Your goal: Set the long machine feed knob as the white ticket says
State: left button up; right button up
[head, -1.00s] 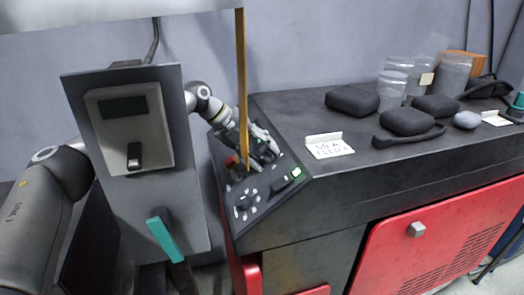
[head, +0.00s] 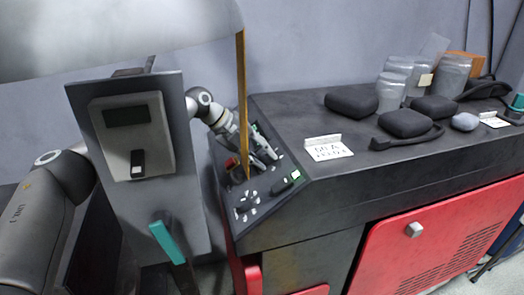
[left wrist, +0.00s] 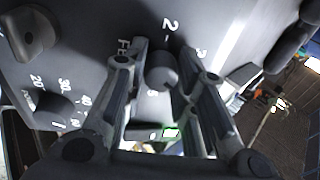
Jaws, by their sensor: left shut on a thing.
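The long machine (head: 400,185) is a black bench with red doors, and its sloped control panel (head: 268,205) is at its left end. My left gripper (head: 265,150) is over the upper part of that panel. In the left wrist view, its fingers (left wrist: 165,85) are closed around a dark round knob (left wrist: 161,70). A partly hidden label starting "FE" and the numbers 2 and 3 are printed around it. The knob's pointer cannot be made out. The white ticket (head: 328,150) lies on the bench top; its small writing is not clearly readable. My right gripper is not in view.
Other knobs (left wrist: 52,112) sit close by on the panel. A red button (head: 231,163) and a yellow upright post (head: 242,100) stand near my left gripper. Black pouches (head: 405,122) and clear jars (head: 392,90) are farther right. A grey panel with a teal handle (head: 166,241) stands left.

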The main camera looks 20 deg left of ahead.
pick_arm(q)
jog(key=shift+n, duration=0.3)
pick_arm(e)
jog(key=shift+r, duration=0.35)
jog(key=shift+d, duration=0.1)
pick_arm(q)
jog(key=o, duration=1)
jog(key=shift+o, duration=0.3)
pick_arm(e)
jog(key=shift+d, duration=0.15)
pick_arm(q)
jog(key=v, duration=1.2)
